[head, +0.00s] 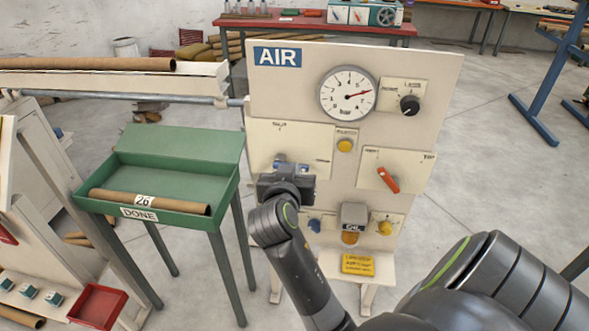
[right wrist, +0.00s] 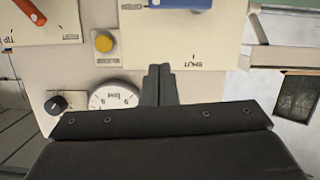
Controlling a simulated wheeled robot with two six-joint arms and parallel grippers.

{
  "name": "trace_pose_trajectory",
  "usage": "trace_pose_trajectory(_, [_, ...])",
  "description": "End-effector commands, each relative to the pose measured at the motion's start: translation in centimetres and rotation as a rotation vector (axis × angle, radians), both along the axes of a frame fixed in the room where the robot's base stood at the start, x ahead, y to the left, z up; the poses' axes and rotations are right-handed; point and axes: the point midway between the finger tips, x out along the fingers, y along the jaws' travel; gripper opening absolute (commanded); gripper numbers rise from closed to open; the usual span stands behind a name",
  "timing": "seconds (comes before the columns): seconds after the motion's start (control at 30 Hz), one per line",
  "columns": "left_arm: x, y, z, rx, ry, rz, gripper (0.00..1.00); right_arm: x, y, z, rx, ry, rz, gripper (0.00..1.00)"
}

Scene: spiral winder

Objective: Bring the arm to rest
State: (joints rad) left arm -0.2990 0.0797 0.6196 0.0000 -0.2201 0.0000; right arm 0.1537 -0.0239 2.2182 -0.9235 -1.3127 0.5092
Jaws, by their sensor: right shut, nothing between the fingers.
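My right gripper (head: 283,172) is in front of the left part of the pale AIR panel (head: 335,57), over the plate with the blue handle (head: 303,167). The gripper partly hides that handle in the head view. In the right wrist view the fingers (right wrist: 157,72) are shut together with nothing between them. They point at the plate marked SHUT (right wrist: 196,55), and the blue handle (right wrist: 182,3) is at the top edge, apart from the fingertips. I cannot tell how far the fingers are from the panel. My left gripper is not in view.
The panel carries a round gauge (head: 348,94), a black knob (head: 409,104), a red-orange lever (head: 388,180) and yellow buttons. A green tray (head: 186,141) marked DONE holds a brown tube (head: 110,196) at left. Open floor (head: 490,190) lies right of the panel.

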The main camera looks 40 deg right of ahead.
Motion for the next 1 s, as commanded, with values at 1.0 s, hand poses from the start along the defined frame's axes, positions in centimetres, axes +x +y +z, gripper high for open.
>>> trace_pose_trajectory(1.0, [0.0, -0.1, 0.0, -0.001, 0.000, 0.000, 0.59, 1.7, 3.3, -27.6, 0.020, 0.556, 0.416, 0.00])
